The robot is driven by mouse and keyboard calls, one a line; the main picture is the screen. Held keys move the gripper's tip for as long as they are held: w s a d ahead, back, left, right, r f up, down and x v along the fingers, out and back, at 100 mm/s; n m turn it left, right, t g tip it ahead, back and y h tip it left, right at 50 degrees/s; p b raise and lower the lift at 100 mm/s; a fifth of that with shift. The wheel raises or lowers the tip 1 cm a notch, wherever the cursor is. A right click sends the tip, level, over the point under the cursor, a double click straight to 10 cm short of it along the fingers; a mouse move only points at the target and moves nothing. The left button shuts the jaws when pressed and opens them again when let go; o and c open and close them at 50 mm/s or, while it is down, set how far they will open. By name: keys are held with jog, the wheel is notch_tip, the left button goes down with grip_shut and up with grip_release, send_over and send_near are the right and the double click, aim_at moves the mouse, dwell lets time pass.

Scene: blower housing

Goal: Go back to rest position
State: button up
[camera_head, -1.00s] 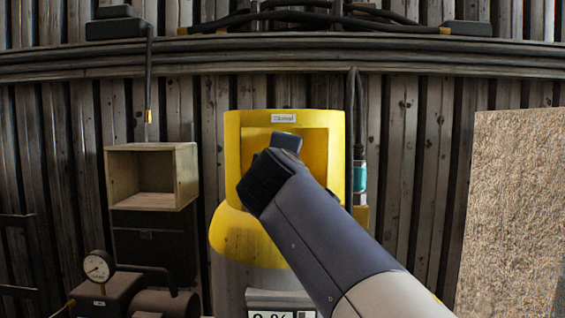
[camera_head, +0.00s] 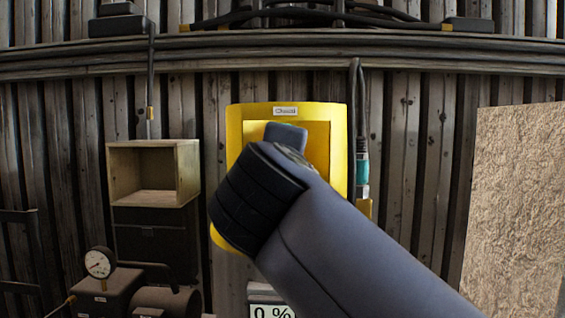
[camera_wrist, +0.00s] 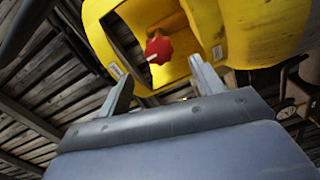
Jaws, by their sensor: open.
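The yellow blower housing (camera_head: 336,125) stands at the middle of the head view, against the wall. My arm crosses in front of it and hides much of its opening and lower part. In the wrist view the housing (camera_wrist: 255,30) fills the top, with a red knob (camera_wrist: 159,48) inside its opening. My gripper (camera_wrist: 160,82) is open and empty. Its two fingers stand apart below the knob in that view, and no contact with the knob shows. In the head view the fingers are hidden behind my wrist.
An open wooden box (camera_head: 190,172) stands left of the housing. A pressure gauge (camera_head: 99,263) sits on dark equipment at the lower left. A cable with a teal connector (camera_head: 362,172) hangs right of the housing. A rough tan panel (camera_head: 518,210) stands at the right.

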jog(key=w+p, duration=0.1)
jog(key=w, duration=1)
jog(key=shift+d+p, duration=0.2)
jog(key=shift+p, duration=0.1)
jog(key=shift+s, duration=0.1)
